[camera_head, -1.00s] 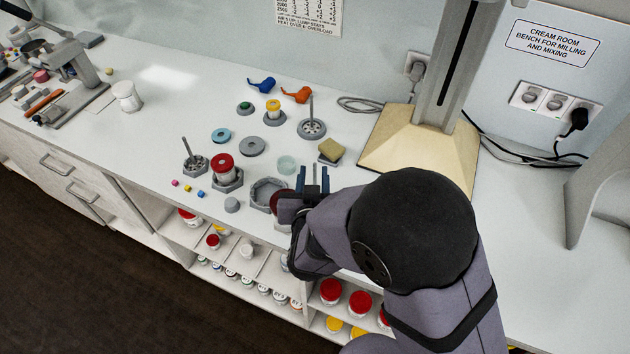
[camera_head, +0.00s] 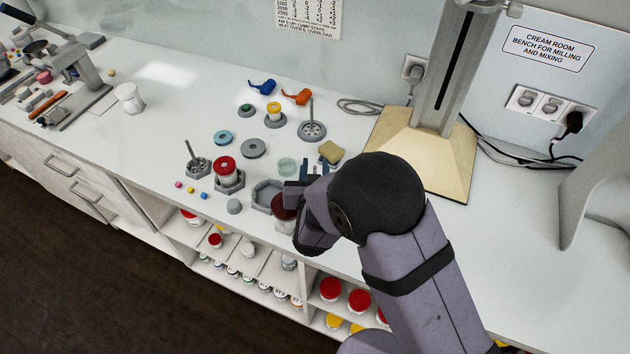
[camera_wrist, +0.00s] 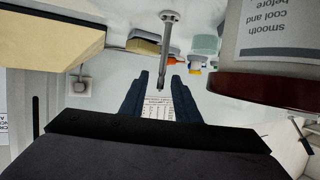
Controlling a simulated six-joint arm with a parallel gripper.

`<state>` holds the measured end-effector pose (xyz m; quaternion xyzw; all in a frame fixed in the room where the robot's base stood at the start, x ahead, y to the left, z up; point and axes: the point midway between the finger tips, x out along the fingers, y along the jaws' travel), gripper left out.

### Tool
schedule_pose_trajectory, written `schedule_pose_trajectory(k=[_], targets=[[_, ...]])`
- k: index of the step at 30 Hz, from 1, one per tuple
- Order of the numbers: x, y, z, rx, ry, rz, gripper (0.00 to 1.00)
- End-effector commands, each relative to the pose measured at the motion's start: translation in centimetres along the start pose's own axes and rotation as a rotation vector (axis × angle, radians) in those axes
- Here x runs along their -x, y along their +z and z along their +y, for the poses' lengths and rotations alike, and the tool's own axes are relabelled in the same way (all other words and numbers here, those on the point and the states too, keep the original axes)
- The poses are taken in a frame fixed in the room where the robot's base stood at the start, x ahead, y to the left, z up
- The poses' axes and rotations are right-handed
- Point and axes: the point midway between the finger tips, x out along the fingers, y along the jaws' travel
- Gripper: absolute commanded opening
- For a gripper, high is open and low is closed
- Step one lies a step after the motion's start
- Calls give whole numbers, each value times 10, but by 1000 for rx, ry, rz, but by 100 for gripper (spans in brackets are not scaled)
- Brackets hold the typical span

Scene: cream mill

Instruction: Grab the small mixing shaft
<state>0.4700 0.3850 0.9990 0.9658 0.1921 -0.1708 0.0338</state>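A slim grey mixing shaft (camera_wrist: 168,50) shows in the wrist view, which is upside down. It has a wider collar at its low end, and its thin end lies in the gap between my fingertips. My gripper (camera_wrist: 158,85) is open, with a clear gap on both sides of the shaft. In the head view, my gripper (camera_head: 318,167) is near the front edge of the bench, partly hidden by my wrist, and this shaft is hard to make out.
A red-lidded jar (camera_head: 283,208) stands close to my gripper, left of it in the head view; it fills one side of the wrist view (camera_wrist: 275,45). A beige stand base (camera_head: 450,175) is right.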

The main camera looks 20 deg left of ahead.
Motion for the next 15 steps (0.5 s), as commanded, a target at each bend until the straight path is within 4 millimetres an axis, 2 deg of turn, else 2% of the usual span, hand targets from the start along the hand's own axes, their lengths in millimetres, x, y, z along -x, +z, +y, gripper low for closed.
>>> schedule_pose_trajectory(k=[6, 7, 10, 15], targets=[[-1, 0, 0, 0, 0, 0, 29], [-1, 0, 0, 0, 0, 0, 24], [-1, 0, 0, 0, 0, 0, 0], [0, 0, 0, 0, 0, 0, 0]])
